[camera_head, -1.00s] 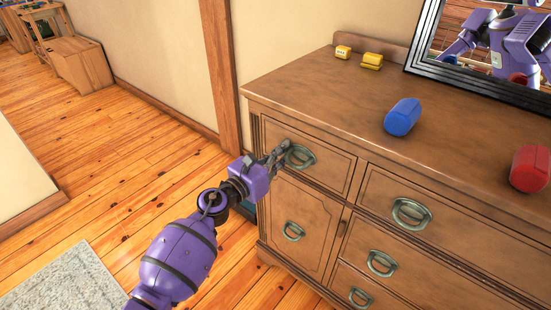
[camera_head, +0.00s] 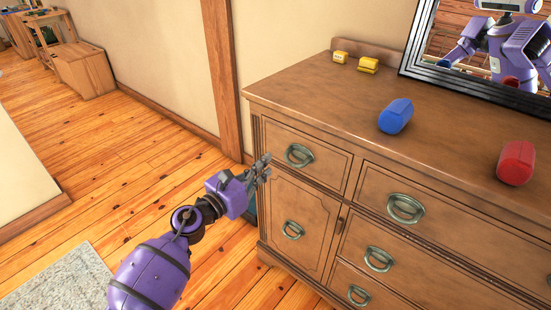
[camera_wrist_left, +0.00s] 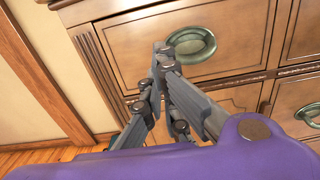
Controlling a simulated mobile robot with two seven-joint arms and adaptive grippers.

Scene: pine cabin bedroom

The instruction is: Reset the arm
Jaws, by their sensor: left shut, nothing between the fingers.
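My left arm comes in from the lower left with its purple wrist. My left gripper (camera_head: 264,168) is shut and empty, in front of the dresser's left edge. It is apart from the upper-left drawer's ring handle (camera_head: 299,155), to the left of it. In the left wrist view the closed fingers (camera_wrist_left: 157,66) show in the middle, with the handle (camera_wrist_left: 190,46) beyond them to the upper right. The upper-left drawer (camera_head: 328,165) looks closed. My right gripper is not in view.
On the wooden dresser top (camera_head: 330,100) lie a blue object (camera_head: 396,116), a red object (camera_head: 516,163) and two small yellow items (camera_head: 368,65). A framed mirror (camera_head: 475,85) stands at the back. The wooden floor (camera_head: 130,160) on the left is clear, with a pale rug (camera_head: 60,280) in front.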

